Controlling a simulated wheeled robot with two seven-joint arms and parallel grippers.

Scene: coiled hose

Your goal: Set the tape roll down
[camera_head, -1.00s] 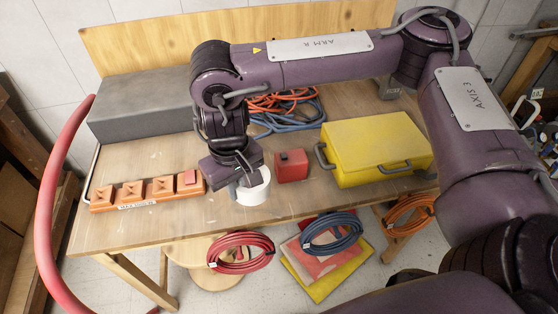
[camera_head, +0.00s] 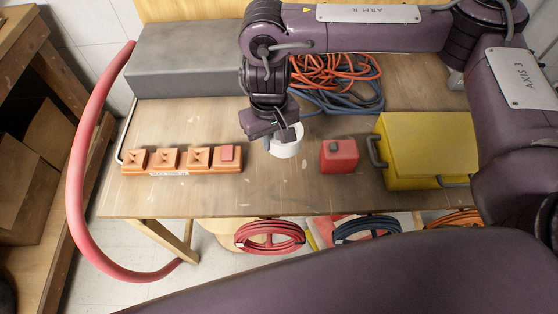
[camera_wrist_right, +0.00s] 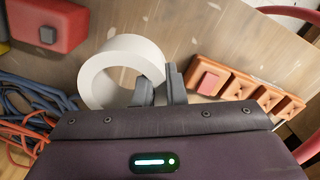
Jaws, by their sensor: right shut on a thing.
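The tape roll is a white ring (camera_head: 286,147) between the orange row and a small red block in the head view. My right gripper (camera_head: 285,132) is shut on it from above. In the right wrist view the roll's round opening faces the camera, and the two dark fingers (camera_wrist_right: 160,88) pinch its wall (camera_wrist_right: 145,55). The roll is over the wooden table (camera_head: 215,195); I cannot tell whether it touches the top. My left gripper is not in view.
The orange holder row (camera_head: 182,160) is left of the roll. The red block (camera_head: 339,155) and yellow case (camera_head: 430,150) are to the right. Red and blue cables (camera_head: 338,85) and a grey box (camera_head: 185,60) lie behind. Bare table shows in front of the roll.

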